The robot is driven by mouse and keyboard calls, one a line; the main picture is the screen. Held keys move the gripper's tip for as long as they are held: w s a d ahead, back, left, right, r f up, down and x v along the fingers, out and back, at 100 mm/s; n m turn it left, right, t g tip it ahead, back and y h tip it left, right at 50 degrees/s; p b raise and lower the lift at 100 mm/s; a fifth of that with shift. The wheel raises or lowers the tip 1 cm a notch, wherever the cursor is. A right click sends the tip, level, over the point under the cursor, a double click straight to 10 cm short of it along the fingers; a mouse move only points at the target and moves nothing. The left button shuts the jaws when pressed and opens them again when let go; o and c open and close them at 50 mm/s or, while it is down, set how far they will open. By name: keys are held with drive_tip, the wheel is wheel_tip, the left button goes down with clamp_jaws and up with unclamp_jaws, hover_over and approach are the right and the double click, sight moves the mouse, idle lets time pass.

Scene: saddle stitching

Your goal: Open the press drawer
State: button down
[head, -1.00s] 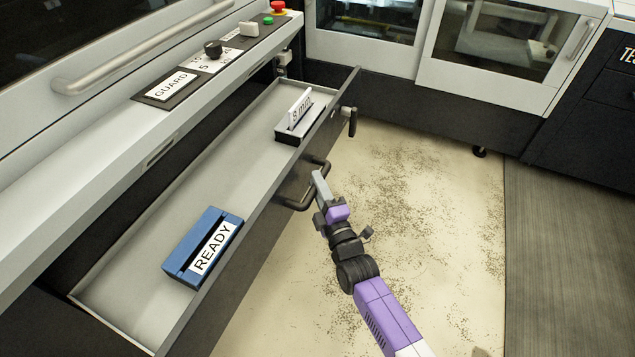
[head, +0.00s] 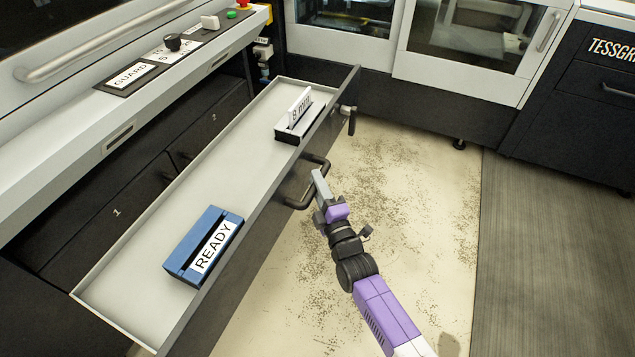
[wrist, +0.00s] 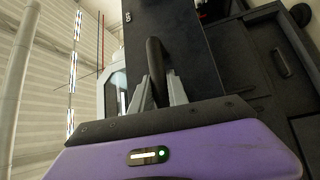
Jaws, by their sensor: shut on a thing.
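The press drawer (head: 170,230) is pulled well out of the press, with its light grey inside showing. Its dark front (head: 262,232) carries a black bar handle (head: 301,203). My gripper (head: 318,180) is at this handle, at the end of the purple and black arm. In the wrist view, the two grey fingers (wrist: 157,97) are shut on the handle (wrist: 155,65), which passes between them. The exact contact points are partly hidden.
In the drawer are a blue READY block (head: 203,245) and a black holder with a white card (head: 299,122). A black latch lever (head: 350,119) sticks out of the drawer front. A control strip with a GUARD label (head: 131,73) is above. The floor (head: 420,210) to the right is clear.

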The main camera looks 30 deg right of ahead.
drive_tip(key=shift+s+d+f, duration=0.1)
drive_tip(key=shift+s, duration=0.05)
drive_tip(key=c, duration=1.3)
unclamp_jaws()
drive_tip(key=shift+s, duration=0.1)
drive_tip(key=r+v, duration=0.1)
drive_tip(key=v, duration=0.6)
drive_tip(key=shift+s+f, duration=0.3)
drive_tip(key=shift+f, duration=0.15)
